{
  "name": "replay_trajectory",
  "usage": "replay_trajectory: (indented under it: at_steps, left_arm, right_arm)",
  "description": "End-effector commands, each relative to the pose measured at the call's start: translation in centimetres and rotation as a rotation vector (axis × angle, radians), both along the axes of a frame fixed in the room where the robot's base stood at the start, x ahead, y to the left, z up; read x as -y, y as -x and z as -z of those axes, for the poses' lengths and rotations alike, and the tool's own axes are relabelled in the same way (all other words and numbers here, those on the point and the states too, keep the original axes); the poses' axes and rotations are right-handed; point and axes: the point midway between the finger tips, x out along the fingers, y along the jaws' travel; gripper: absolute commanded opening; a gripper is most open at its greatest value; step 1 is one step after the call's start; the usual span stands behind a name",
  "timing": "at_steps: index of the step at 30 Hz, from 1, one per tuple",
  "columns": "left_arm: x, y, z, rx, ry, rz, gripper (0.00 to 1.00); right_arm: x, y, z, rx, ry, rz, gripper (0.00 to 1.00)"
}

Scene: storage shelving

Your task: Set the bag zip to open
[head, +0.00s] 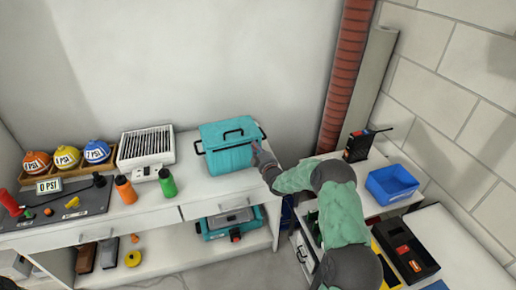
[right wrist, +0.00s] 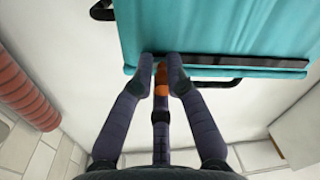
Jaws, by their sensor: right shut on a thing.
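The teal bag (head: 230,150) stands on the white counter, with black handles on its top and sides. My right gripper (head: 258,152) is at its right side, with the arm coming in from the lower right. In the right wrist view the bag (right wrist: 220,35) fills the top, with a black zip strip (right wrist: 245,61) along its near edge. My right fingertips (right wrist: 166,62) are closed together at the left end of that strip. A small orange piece (right wrist: 162,88) shows between the fingers. The grasped part itself is mostly hidden by the fingertips. My left gripper is out of view.
A white grille-fronted device (head: 147,147), green bottle (head: 167,183) and orange bottle (head: 125,190) stand left of the bag. A second teal case (head: 232,222) lies on the lower shelf. A blue bin (head: 391,184) and red pipe (head: 345,75) are to the right.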

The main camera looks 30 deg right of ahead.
Motion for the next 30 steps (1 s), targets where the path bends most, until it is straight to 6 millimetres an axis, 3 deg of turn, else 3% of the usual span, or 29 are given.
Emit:
replay_trajectory:
  at_steps: [18,24,30]
  left_arm:
    - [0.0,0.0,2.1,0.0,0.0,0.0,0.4]
    - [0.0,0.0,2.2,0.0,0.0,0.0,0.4]
    - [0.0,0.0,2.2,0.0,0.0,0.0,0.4]
  right_arm:
    - [-13.7,-2.2,-0.2,0.006,-0.001,-0.005,0.0]
    - [-16.0,-2.5,-0.2,0.003,0.0,-0.002,0.0]
    - [-16.6,-2.6,-0.2,0.004,-0.001,0.0,0.0]
